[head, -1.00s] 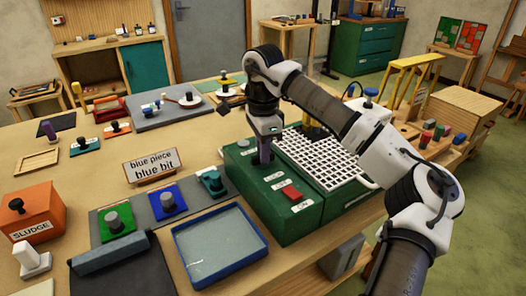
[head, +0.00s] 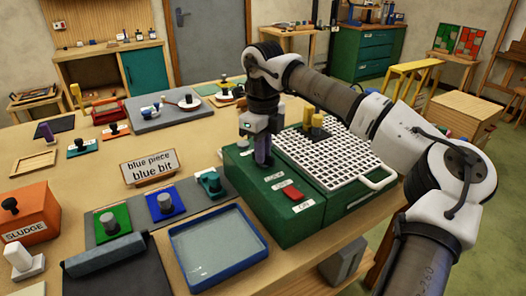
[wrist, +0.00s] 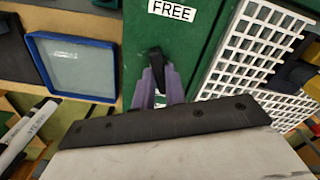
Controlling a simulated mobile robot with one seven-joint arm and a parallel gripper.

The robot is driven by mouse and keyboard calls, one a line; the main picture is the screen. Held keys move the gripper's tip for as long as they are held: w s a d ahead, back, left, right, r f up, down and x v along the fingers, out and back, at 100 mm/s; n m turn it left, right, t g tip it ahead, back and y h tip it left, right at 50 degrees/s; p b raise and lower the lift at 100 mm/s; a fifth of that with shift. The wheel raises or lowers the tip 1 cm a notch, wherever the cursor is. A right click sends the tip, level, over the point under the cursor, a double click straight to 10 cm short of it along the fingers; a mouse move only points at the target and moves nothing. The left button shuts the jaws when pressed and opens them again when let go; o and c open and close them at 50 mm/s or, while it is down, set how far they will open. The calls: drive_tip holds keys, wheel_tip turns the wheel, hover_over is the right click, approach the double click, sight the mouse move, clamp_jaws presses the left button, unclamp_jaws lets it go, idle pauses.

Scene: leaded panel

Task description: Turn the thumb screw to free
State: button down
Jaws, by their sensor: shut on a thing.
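The green machine (head: 305,225) stands at the table's right side, with a white grid (head: 330,155) on top. My gripper (head: 262,160) points down over its left part. In the wrist view, its purple fingers (wrist: 158,88) are shut on a black piece, the thumb screw (wrist: 155,56), which stands just below the FREE label (wrist: 172,10) in the picture. In the head view the fingers hide the screw. Small white labels lie near it on the green top; one (head: 273,177) is too small to read surely.
A red switch (head: 291,193) sits on the machine in front of my gripper. A blue tray (head: 218,245) lies to the left, near pieces on coloured bases. Yellow posts (head: 317,125) stand behind the grid.

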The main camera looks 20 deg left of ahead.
drive_tip(key=shift+m+b, duration=0.3)
drive_tip(key=shift+m, duration=1.9)
drive_tip(key=c, duration=1.4)
unclamp_jaws()
drive_tip(key=shift+c, duration=0.2)
drive_tip(key=shift+r, duration=0.1)
wheel_tip(320, 180, up, 14)
drive_tip(key=shift+b, duration=0.35)
